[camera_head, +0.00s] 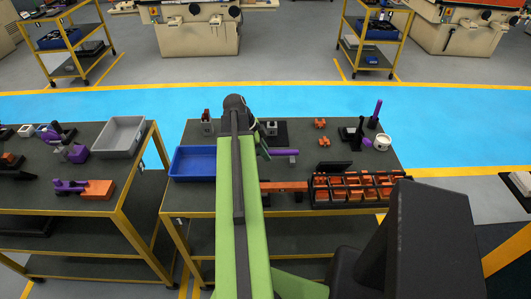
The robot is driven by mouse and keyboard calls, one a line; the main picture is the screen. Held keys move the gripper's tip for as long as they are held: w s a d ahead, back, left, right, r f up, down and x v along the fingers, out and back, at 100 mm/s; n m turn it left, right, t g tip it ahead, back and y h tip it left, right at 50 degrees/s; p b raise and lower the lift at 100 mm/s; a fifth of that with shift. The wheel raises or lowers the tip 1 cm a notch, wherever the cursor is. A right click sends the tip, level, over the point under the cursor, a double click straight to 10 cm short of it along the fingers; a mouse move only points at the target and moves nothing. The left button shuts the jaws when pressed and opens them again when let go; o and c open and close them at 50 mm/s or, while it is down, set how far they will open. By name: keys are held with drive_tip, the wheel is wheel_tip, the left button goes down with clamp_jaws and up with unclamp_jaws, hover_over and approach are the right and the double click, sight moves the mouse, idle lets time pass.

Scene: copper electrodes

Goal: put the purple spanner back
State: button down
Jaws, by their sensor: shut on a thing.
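My arm reaches forward over the near right cart, and my gripper (263,147) is beyond the middle of its top, partly hidden by my own arm. The gripper is shut on a purple bar-like piece (284,153), which looks like the purple spanner. The piece points to the right from the jaws, roughly level. Its left end is hidden at the gripper, and I cannot tell whether it touches the cart top (340,140).
A blue tray (194,178) is left of my arm. An orange rack (357,202), a white cup (382,142), small orange pieces (320,124) and a purple upright piece (377,108) are to the right. A left cart holds a grey tray (144,137).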

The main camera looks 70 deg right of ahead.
drive_tip(key=shift+f, duration=0.35)
idle(0.3)
drive_tip(key=shift+f+b, duration=0.3)
drive_tip(key=shift+b, duration=0.2)
drive_tip(key=shift+f+b, duration=0.55)
drive_tip(key=shift+f, duration=0.05)
drive_tip(key=shift+r, duration=0.1)
drive_tip(key=c, duration=1.3)
unclamp_jaws()
drive_tip(key=shift+o, duration=0.7)
drive_tip(key=o, duration=0.4)
